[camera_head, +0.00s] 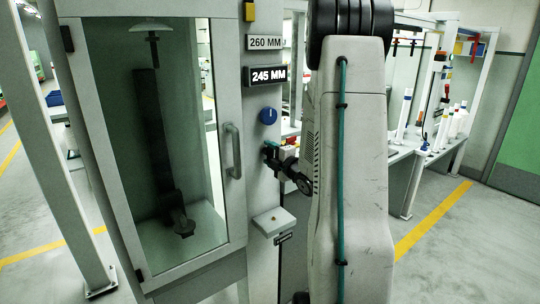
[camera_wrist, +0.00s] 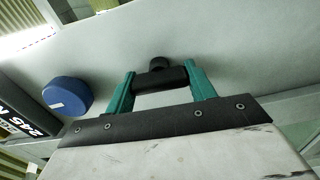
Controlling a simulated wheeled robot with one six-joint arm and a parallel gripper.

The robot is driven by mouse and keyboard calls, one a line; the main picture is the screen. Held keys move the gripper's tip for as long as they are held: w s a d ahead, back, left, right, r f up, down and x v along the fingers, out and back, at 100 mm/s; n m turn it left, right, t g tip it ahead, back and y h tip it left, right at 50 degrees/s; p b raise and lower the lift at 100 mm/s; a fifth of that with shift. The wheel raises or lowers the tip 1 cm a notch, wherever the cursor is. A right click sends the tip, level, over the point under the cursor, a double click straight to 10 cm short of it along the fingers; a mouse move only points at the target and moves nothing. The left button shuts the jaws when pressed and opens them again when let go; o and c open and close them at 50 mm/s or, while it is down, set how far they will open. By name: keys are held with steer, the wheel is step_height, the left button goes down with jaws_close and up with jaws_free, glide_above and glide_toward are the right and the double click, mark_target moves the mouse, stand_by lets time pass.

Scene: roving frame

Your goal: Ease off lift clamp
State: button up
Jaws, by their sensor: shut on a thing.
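The lift clamp (camera_wrist: 160,78) shows in the wrist view as a black bar with a round black boss behind it, close against the grey post. My gripper (camera_wrist: 161,84) has its two teal fingers on either end of the bar, shut on it. In the head view my gripper (camera_head: 271,149) is at the front of the grey post, below a blue dial (camera_head: 268,116); the clamp is too small and covered to make out there. The dial, with a white mark, also shows left of my fingers in the wrist view (camera_wrist: 67,95).
A black 245 MM sign (camera_head: 265,76) and a white 260 MM sign (camera_head: 265,42) are above the dial. A glass-fronted cabinet (camera_head: 145,130) with a door handle (camera_head: 233,150) stands left. A small grey box (camera_head: 273,221) juts out below. Benches (camera_head: 405,160) stand behind right.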

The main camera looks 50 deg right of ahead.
steer(key=shift+n, duration=0.3)
stand_by(0.4)
steer(key=o, duration=1)
steer(key=shift+s, duration=0.1)
steer(key=v, duration=0.7)
steer(key=shift+s+a, duration=0.15)
steer(key=shift+s, duration=0.15)
